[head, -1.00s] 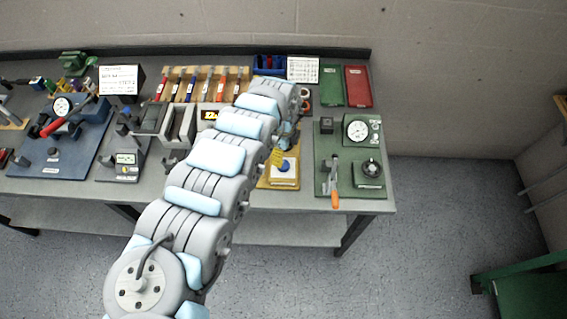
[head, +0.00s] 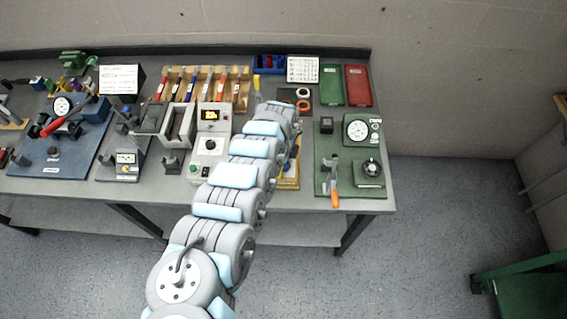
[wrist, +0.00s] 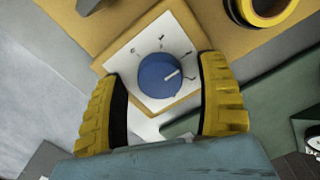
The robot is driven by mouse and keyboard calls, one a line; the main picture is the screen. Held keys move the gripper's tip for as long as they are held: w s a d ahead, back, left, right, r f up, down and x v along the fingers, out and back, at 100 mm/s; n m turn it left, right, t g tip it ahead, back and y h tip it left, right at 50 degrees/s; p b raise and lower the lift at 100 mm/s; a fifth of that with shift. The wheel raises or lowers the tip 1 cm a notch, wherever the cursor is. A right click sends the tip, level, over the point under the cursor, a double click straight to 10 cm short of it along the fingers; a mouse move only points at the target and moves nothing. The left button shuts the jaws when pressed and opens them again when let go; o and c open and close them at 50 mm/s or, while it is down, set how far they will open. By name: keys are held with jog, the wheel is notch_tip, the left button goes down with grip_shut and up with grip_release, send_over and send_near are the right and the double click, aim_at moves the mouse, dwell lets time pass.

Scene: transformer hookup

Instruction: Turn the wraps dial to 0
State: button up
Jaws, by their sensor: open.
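The wraps dial is a round blue knob (wrist: 158,75) on a white, marked plate (wrist: 138,46). Its white pointer line aims to the right and slightly up, near the marks on the right side of the plate. My gripper (wrist: 162,68) is open, with one yellow-padded finger on each side of the knob. I see gaps between knob and pads.
A white device with a lit display (head: 210,115) stands to the left. Orange and white rings (head: 303,93) lie behind.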

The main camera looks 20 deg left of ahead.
jog(key=c, duration=1.2)
jog(key=shift+c, duration=0.3)
